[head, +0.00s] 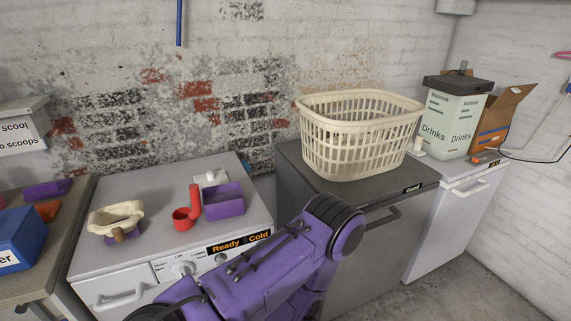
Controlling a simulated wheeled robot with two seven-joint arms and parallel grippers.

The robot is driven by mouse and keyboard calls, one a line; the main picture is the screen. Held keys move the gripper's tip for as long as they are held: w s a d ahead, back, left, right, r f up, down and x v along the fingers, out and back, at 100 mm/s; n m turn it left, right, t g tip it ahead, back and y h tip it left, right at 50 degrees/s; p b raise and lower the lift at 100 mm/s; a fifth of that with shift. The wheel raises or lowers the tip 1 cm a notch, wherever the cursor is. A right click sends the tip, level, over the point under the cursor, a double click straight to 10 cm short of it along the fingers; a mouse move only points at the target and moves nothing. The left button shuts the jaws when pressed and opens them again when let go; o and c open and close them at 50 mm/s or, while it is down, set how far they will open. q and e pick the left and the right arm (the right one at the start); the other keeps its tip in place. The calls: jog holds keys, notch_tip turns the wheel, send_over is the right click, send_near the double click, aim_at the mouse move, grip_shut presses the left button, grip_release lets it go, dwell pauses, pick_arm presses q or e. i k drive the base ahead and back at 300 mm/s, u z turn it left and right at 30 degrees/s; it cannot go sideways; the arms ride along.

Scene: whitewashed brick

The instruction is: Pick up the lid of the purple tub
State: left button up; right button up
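A small purple tub (224,206) stands on the white washing machine top, near its right side. It looks open at the top, with no lid on it. A low purple piece (47,190) lies on the bench at the far left; I cannot tell whether it is a lid. A bit of purple also shows under a cream bowl-like thing (116,216) on the left of the machine top. One of my purple arms crosses the lower middle, in front of the machines. Neither gripper shows.
A red scoop (184,218) and a small white item (211,179) sit beside the tub. A cream laundry basket (355,150) stands on the grey machine (300,160). A Drinks box (450,125) and a cardboard box (494,120) stand at right. A blue bin (18,240) is far left.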

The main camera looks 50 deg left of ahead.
aim_at(211, 178)
jog(key=z, duration=0.3)
jog(key=k, duration=0.85)
jog(key=u, duration=1.25)
